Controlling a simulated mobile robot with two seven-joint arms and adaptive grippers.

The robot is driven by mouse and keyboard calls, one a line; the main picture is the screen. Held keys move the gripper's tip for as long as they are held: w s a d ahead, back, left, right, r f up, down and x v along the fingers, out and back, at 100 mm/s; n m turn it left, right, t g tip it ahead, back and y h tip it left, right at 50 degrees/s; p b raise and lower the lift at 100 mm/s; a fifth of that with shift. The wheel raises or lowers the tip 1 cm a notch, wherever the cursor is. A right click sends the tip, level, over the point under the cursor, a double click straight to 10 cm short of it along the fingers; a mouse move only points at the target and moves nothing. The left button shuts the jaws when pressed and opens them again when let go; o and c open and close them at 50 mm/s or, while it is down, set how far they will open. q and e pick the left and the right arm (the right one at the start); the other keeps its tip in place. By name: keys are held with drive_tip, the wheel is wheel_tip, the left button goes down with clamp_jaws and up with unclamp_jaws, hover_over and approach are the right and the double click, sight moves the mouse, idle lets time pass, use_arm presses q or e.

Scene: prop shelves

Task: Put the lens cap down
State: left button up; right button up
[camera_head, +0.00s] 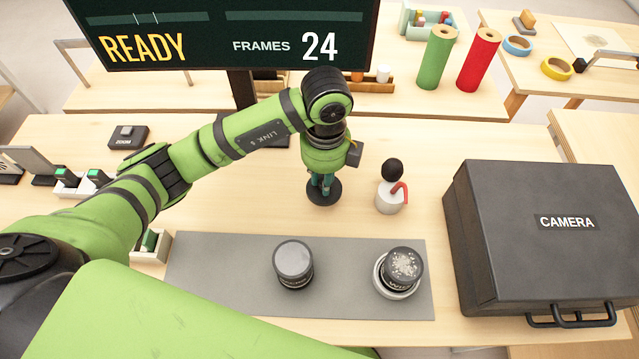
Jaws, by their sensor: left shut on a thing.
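My left gripper (322,184) points down over the table behind the grey mat (210,275). It is shut on the lens cap (324,197), a flat black disc at its fingertips. The cap is at or just above the wooden table top; I cannot tell whether it touches. On the mat stand two dark lenses. The left lens (293,264) has a plain grey top. The right lens (405,265) has pale specks on its top and sits in a light ring-shaped holder (383,287). My right gripper is out of view.
A black camera case (545,225) fills the right side. A dark sign (225,35) stands behind. Bare table lies between the cap and the mat.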

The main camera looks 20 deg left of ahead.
sight(320, 188)
use_arm(q)
drive_tip(key=shift+w+a+f, duration=0.35)
drive_tip(key=shift+a+f, duration=0.1)
drive_tip(key=shift+a, duration=0.15)
wheel_tip(320, 188, down, 3)
drive_tip(key=shift+f+p, duration=0.1)
drive_tip(key=shift+p, duration=0.45)
drive_tip(key=shift+f, duration=0.4)
drive_tip(key=shift+f, duration=0.15)
drive_tip(key=o, duration=0.8)
